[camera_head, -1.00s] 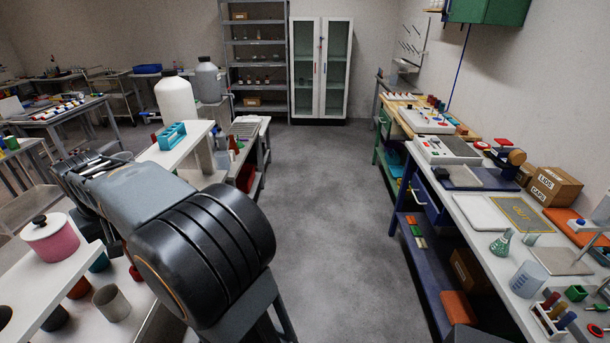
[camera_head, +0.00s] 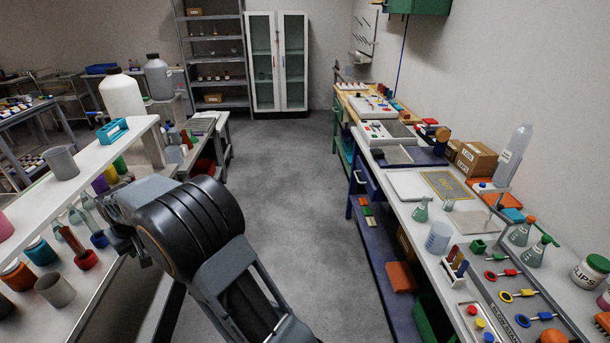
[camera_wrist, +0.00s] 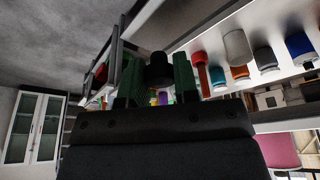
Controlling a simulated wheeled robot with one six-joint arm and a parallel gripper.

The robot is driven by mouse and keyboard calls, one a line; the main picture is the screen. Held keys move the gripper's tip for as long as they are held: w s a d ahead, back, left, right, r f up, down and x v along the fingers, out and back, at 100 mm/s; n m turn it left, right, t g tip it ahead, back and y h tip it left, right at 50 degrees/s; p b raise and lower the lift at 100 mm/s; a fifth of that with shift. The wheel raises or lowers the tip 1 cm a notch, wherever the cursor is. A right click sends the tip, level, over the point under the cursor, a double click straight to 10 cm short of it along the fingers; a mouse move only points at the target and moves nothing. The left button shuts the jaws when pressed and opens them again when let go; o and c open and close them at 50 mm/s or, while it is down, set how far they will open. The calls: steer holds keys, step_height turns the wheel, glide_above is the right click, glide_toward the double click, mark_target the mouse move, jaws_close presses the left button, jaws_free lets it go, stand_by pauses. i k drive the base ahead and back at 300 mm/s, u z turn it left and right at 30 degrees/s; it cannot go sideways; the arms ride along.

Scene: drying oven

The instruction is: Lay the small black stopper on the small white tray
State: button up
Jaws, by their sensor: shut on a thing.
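A small black stopper (camera_wrist: 158,67) sits between the green fingers of my gripper (camera_wrist: 158,82) in the wrist view. My gripper is shut on it. In the head view my own arm hides most of the gripper and the stopper. A flat white tray-like piece (camera_head: 406,185) lies on the right bench. I cannot tell whether it is the small white tray.
The left bench holds a grey cup (camera_head: 61,163), a turquoise rack (camera_head: 112,131) and several coloured vessels. The right bench is crowded, with a beaker (camera_head: 439,237), flasks and a tall bottle (camera_head: 514,154). The floor (camera_head: 285,220) between the benches is clear.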

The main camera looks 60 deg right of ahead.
mark_target(403, 177)
steer(key=z, duration=1.8)
steer(key=i, duration=1.75)
steer(key=z, duration=0.75)
steer(key=i, duration=0.25)
steer(key=z, duration=0.15)
